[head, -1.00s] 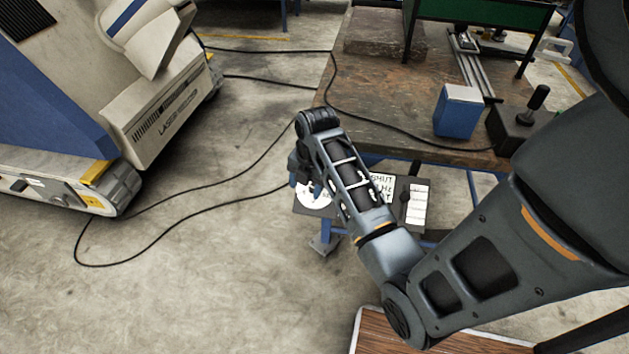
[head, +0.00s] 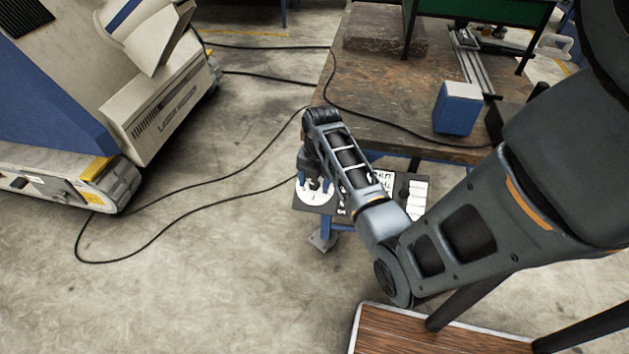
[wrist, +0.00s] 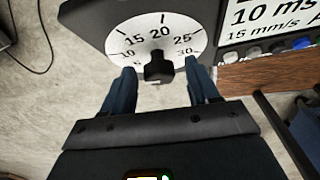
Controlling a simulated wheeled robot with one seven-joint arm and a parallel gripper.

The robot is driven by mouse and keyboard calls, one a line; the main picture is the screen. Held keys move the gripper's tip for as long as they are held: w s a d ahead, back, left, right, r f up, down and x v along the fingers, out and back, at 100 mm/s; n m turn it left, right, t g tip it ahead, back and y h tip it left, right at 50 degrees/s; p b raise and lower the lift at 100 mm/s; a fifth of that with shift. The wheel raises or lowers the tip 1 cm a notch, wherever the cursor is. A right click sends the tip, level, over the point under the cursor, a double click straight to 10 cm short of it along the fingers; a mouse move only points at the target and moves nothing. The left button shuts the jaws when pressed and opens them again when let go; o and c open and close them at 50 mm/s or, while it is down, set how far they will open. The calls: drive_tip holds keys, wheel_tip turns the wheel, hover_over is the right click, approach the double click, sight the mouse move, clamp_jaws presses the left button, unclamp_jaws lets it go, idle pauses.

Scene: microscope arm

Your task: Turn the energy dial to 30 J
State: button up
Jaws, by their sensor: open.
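The energy dial is a white disc (wrist: 133,32) on a dark panel, with printed numbers from 5 up to 30. A black knob (wrist: 158,68) stands at its middle. I cannot tell for sure which number the knob points to. My gripper (wrist: 160,66) is open, with one blue finger on each side of the knob and gaps to both. In the head view the dial (head: 308,195) shows partly, below my gripper (head: 315,185), and the knob is hidden there.
A white label (wrist: 265,22) with "10 ms" and "15 mm/s" and a row of small buttons lie right of the dial. A brown workbench (head: 375,90) with a blue box (head: 457,108) stands behind. Cables cross the floor at left.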

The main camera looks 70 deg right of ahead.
drive_tip(key=shift+c, duration=0.4)
drive_tip(key=c, duration=1)
drive_tip(key=shift+o, duration=0.2)
